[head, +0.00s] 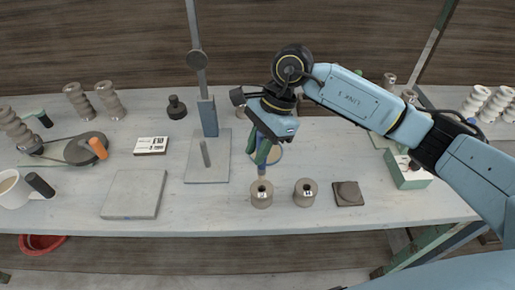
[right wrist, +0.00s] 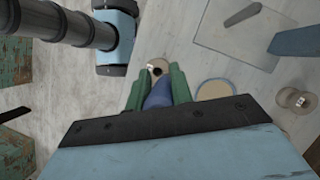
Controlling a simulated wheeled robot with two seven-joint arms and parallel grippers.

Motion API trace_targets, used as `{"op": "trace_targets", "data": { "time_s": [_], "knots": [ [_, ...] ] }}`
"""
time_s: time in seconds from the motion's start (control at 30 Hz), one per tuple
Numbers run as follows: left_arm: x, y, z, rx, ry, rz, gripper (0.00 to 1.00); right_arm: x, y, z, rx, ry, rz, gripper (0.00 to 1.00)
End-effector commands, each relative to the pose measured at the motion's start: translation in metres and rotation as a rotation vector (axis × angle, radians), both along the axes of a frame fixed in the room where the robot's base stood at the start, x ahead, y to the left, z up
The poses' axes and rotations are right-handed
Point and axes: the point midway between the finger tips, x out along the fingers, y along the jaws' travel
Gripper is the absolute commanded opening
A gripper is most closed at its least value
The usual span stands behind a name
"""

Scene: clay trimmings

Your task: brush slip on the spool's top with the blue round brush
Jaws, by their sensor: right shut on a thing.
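My right gripper (head: 264,154) hangs over the table with its green fingers shut on the blue round brush (head: 262,169). The brush points down, its lower end just above or at the top of a grey-brown spool (head: 261,197); I cannot tell if they touch. In the right wrist view the blue handle (right wrist: 159,95) sits between the green fingers, and the spool with its dark hole (right wrist: 158,66) lies just beyond. A second, similar spool (head: 305,194) stands to the right. A white mug of beige liquid (head: 9,187) is at the far left. My left gripper is out of view.
A tan disc (right wrist: 217,90) lies near the gripper. A grey slab (head: 133,194) and a stand with an upright post (head: 208,115) are to the left. A dark square block (head: 348,193) and a green box (head: 405,173) are to the right. The table's front edge is close to the spools.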

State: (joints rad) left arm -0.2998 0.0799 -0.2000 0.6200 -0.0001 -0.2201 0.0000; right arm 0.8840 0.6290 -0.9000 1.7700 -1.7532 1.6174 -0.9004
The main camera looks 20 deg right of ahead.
Motion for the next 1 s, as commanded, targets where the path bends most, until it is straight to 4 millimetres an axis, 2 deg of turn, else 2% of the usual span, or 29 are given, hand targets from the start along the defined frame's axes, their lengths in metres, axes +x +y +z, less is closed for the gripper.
{"op": "trace_targets", "data": {
  "time_s": [0.6, 1.0],
  "knots": [
    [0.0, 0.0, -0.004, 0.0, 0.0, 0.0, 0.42, -0.005, 0.021, 0.0, 0.0, 0.001, 0.0, 0.0],
    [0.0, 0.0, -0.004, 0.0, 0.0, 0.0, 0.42, -0.005, 0.021, 0.001, 0.0, 0.001, 0.0, 0.0]
  ]
}}
